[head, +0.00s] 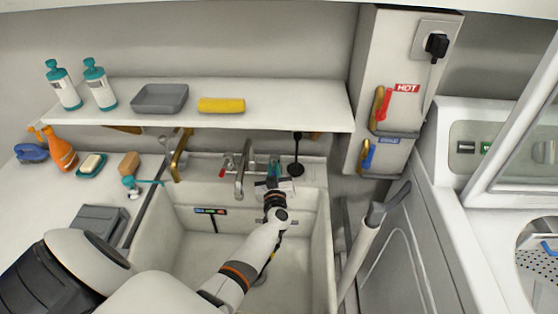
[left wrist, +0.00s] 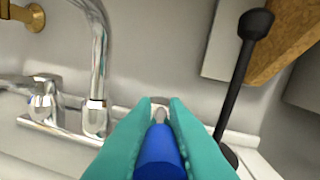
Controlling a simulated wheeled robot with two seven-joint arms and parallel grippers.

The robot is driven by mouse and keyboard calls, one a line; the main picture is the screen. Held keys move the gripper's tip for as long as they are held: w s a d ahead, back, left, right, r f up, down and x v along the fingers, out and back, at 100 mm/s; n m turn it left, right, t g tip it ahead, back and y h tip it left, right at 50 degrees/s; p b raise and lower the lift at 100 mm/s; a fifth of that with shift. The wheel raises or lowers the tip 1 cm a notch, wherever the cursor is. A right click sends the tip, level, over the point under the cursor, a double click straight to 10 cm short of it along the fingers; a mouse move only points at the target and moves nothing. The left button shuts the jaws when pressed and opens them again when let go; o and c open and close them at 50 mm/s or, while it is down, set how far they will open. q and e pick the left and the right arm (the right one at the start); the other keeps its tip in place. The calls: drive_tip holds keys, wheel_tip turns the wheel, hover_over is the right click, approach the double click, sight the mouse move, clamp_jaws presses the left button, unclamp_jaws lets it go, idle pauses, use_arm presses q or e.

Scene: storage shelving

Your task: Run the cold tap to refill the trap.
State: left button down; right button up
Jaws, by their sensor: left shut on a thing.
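The chrome tap spout (head: 246,163) rises at the back of the white sink (head: 182,238); it also shows in the left wrist view (left wrist: 97,70). A red-marked tap handle (head: 225,166) is left of the spout, and its chrome body shows in the left wrist view (left wrist: 40,98). My left gripper (head: 273,178) is right of the spout at the sink's back edge. Its teal fingers (left wrist: 160,135) are shut on the blue cold tap handle (left wrist: 160,155), which they partly cover. No running water is visible. My right gripper is not in view.
A black rod with a knob (left wrist: 244,60) stands close right of my left gripper. A shelf (head: 300,105) with bottles, a grey tray (head: 160,98) and a yellow sponge (head: 221,105) overhangs the sink back. Wall valves, red (head: 381,105) and blue (head: 368,155), are at the right.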

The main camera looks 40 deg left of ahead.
use_arm(q)
drive_tip(key=shift+s+a+r+m+t+h, duration=0.1)
drive_tip(key=shift+a+m+t+h, duration=0.2)
drive_tip(key=shift+m+h, duration=0.15)
drive_tip(key=shift+d, duration=0.1)
drive_tip(key=c, duration=1.5)
unclamp_jaws()
drive_tip(key=shift+o, duration=0.2)
drive_tip(key=v, duration=1.2)
drive_tip(key=shift+p, duration=0.4)
